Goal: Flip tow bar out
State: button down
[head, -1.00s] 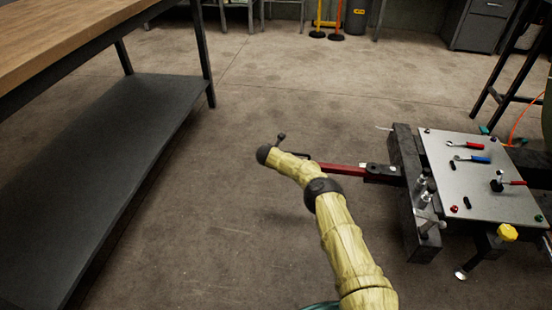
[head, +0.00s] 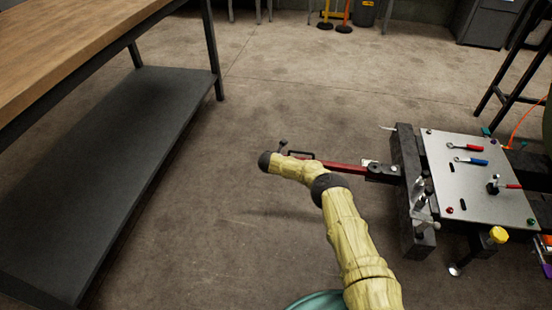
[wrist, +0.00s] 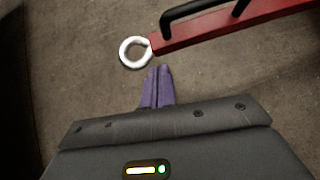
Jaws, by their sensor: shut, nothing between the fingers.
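The tow bar (head: 345,168) is a red bar that extends leftward from a black hinge bracket (head: 383,172) on the cart's near-left frame. It lies low, roughly level above the floor. In the wrist view the red bar (wrist: 225,31) crosses the upper right, with a black handle (wrist: 195,18) and a pale metal ring (wrist: 135,52) at its end. My gripper (wrist: 158,70) has purple fingers, pressed together and empty. The fingertips are just below the ring and the bar's end, seemingly apart from them. In the head view my arm hides the bar's far end and my fingers.
The cart carries a grey plate (head: 475,205) with red and blue tools, and a yellow knob (head: 498,235) at its near side. A workbench with a dark lower shelf (head: 110,170) stands at left. The floor (head: 230,240) between is clear.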

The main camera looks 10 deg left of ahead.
jog(key=p+v, duration=0.4)
jog(key=v, duration=0.4)
jog(key=shift+s+a, duration=0.35)
jog(key=shift+a, duration=0.1)
jog(key=shift+a+r, duration=0.1)
